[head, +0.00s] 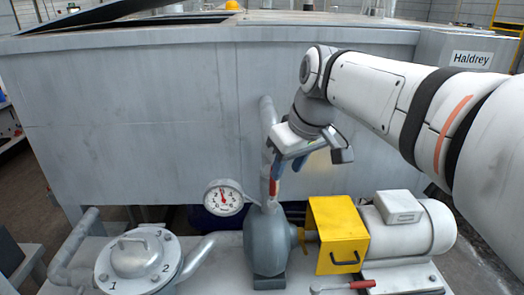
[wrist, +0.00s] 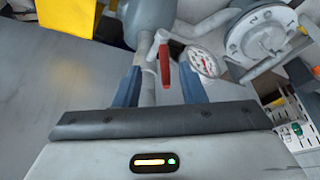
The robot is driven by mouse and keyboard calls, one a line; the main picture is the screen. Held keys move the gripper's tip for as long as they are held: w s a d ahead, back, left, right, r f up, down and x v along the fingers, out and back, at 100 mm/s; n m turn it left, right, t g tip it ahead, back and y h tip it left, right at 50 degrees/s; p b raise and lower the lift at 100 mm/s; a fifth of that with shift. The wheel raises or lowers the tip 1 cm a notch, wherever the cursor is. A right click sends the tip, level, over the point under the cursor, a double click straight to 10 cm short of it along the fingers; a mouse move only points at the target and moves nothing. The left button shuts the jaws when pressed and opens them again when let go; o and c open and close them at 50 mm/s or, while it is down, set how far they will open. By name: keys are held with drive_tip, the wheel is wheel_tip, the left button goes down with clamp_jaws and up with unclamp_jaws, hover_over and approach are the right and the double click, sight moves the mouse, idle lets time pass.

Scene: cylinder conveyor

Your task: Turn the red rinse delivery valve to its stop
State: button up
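The red valve handle (head: 273,187) is on the grey vertical pipe above the pump. In the wrist view the red handle (wrist: 164,66) shows between my two blue fingers, lying roughly in line with them along the pipe. My gripper (head: 285,166) is pointed down beside the pipe, just above the handle in the head view. In the wrist view my gripper (wrist: 160,82) is open, with a gap on both sides of the handle. I cannot tell how deep the fingertips reach past it. The upper part of the handle is partly hidden by my fingers in the head view.
A pressure gauge (head: 223,197) stands left of the pipe, above the grey pump (head: 266,243). A yellow guard (head: 337,234) and a motor (head: 410,225) are to the right. A round numbered lid (head: 133,258) is at left.

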drive_tip(key=w+a+r, duration=0.1)
drive_tip(key=r, duration=0.1)
drive_tip(key=n, duration=0.1)
hover_over(273, 206)
drive_tip(key=f, duration=0.7)
drive_tip(key=shift+w+p, duration=0.3)
drive_tip(key=shift+w, duration=0.1)
drive_tip(key=shift+c, duration=0.4)
clamp_jaws()
